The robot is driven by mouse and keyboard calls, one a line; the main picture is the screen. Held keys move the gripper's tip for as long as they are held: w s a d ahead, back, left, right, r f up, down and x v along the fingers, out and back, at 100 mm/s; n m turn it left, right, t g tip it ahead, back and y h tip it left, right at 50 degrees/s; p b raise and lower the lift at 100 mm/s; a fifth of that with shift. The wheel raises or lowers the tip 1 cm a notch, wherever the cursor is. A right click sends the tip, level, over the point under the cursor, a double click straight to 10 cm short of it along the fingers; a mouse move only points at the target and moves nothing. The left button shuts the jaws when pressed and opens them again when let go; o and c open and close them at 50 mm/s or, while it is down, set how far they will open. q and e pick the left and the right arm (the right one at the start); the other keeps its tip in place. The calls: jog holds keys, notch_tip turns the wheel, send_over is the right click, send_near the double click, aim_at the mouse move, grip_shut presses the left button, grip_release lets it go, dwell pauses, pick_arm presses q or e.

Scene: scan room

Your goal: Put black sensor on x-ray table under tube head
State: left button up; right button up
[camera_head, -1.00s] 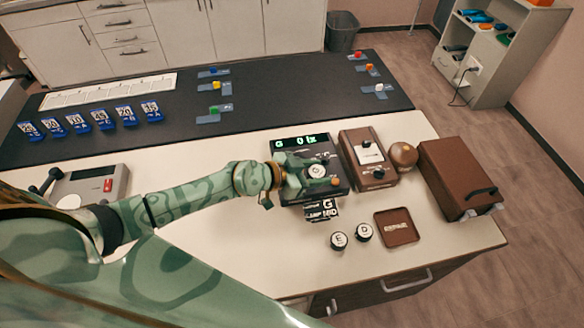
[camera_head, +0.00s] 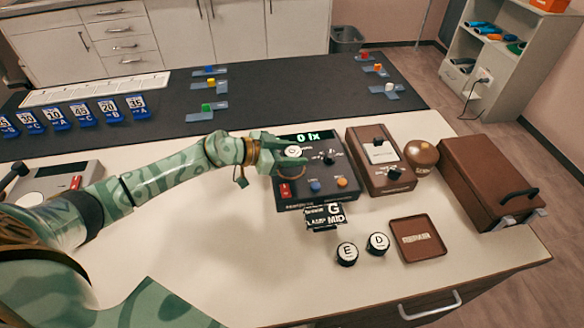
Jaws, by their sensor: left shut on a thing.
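My left gripper (camera_head: 275,155) is shut on a small round piece with a white top (camera_head: 293,151), held over the upper left part of a dark meter box (camera_head: 318,172) whose display reads "0 lx". Two black round pieces with white lettered tops, E (camera_head: 347,254) and D (camera_head: 378,243), stand on the white counter in front of the box. I cannot tell which thing is the black sensor. No x-ray table or tube head is recognisable in this view. My right gripper is not in view.
A brown device (camera_head: 381,160), a bronze ball (camera_head: 421,156) and a brown case (camera_head: 487,182) stand right of the meter. A square brown tray (camera_head: 417,239) lies in front. Blue number cards (camera_head: 82,116) line the dark mat's left.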

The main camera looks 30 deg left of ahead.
aim_at(290, 169)
pick_arm(q)
jog(key=shift+w+a+f, duration=0.15)
jog(key=shift+f, duration=0.1)
jog(key=f, duration=0.1)
jog(key=f+b, duration=0.2)
jog(key=shift+w+a+f, duration=0.15)
jog(key=shift+w+a, duration=0.05)
jog(key=shift+a, duration=0.1)
jog(key=shift+f, duration=0.15)
jog(key=o, duration=1.1)
jog(key=shift+f, duration=0.1)
